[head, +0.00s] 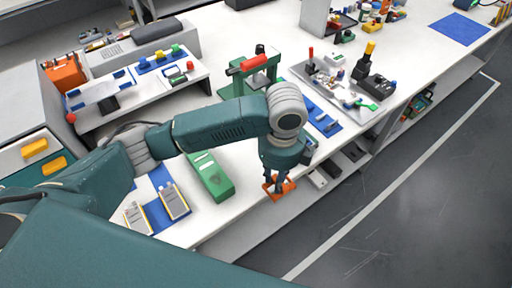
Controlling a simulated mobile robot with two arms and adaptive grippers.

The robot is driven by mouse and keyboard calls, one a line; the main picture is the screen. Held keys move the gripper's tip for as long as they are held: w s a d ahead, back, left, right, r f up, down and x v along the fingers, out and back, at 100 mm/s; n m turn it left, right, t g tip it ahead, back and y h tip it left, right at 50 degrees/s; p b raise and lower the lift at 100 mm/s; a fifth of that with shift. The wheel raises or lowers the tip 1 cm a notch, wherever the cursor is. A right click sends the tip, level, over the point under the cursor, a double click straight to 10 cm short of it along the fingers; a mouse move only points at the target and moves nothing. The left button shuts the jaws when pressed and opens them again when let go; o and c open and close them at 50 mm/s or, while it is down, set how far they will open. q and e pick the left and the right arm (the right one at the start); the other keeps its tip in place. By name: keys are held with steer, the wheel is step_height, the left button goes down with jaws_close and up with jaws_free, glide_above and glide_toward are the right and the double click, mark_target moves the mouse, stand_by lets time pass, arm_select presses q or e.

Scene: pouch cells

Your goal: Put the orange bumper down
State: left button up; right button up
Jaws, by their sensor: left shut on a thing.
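The orange bumper (288,187) is a small orange frame-like piece at the front edge of the white bench. My left gripper (278,186) points down and is shut on the bumper. The gripper and bumper appear in front of the bench edge, and I cannot tell whether the bumper touches any surface. My left wrist covers part of the bench behind it. My right gripper does not show.
A green box (209,177) lies left of the gripper, with pouch cells (174,199) on a blue mat further left. A green press with a red handle (255,63) stands behind. A grey tray (375,113) with tools lies right. A lower shelf (240,222) runs below.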

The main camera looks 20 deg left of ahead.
arm_select(q)
steer(key=w+a, duration=0.2)
steer(key=a, duration=0.1)
steer(key=w+a+p, duration=0.1)
steer(key=w+a, duration=0.1)
steer(key=a, duration=0.1)
steer(key=w+a+p, duration=0.1)
steer(key=w+a, duration=0.1)
steer(key=w, duration=0.1)
steer(key=shift+a, duration=0.5)
step_height(320, 180, down, 4)
steer(key=shift+r+p, duration=0.25)
steer(key=shift+p, duration=0.45)
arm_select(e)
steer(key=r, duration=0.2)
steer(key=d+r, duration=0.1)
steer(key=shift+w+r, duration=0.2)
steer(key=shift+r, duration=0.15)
arm_select(q)
steer(key=shift+f, duration=0.1)
steer(key=o, duration=0.5)
steer(key=shift+f, duration=0.1)
steer(key=o, duration=0.4)
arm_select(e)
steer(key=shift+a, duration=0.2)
